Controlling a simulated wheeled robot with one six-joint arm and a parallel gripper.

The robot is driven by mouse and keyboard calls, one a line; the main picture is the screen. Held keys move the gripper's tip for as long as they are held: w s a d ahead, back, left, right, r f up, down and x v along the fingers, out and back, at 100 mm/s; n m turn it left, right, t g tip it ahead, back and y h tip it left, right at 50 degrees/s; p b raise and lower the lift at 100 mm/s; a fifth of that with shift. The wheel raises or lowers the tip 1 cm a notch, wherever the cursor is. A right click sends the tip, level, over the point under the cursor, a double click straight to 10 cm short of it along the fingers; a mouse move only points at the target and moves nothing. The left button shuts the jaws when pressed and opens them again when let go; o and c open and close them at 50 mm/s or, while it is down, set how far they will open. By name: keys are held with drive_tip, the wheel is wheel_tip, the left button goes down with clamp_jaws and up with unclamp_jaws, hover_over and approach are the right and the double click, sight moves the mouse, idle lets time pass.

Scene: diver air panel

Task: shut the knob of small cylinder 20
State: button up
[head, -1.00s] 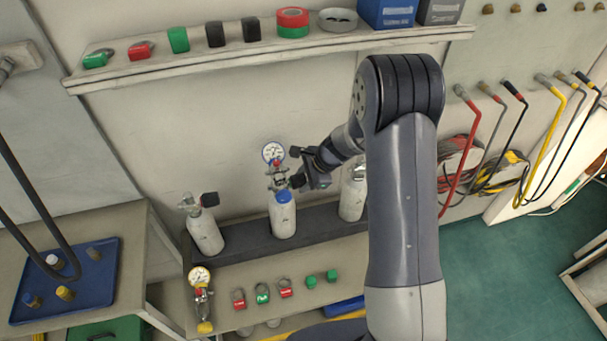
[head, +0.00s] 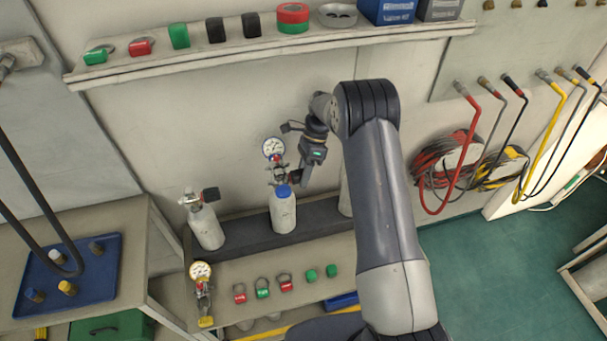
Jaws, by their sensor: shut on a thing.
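Three small grey-white cylinders stand in a row on the bench. The middle one (head: 283,212) has a blue collar and carries a round white gauge (head: 274,148) on a red and metal fitting. My gripper (head: 303,184) points down at the right side of its valve, where its knob sits. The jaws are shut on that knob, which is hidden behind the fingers. The left cylinder (head: 207,228) has a black knob (head: 210,194) standing free. The right cylinder (head: 345,195) is mostly hidden behind my arm. I cannot read any cylinder number.
A loose gauge with a yellow-ended fitting (head: 202,290) and several red and green tags lie on the bench front. A shelf (head: 250,50) with caps and tapes runs above. A blue tray (head: 70,270) is at left. Hoses (head: 450,165) hang at right.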

drive_tip(key=shift+g, duration=0.3)
idle(0.4)
drive_tip(key=o, duration=1)
wheel_tip(320, 180, up, 10)
drive_tip(key=b, duration=0.2)
drive_tip(key=shift+b, duration=0.4)
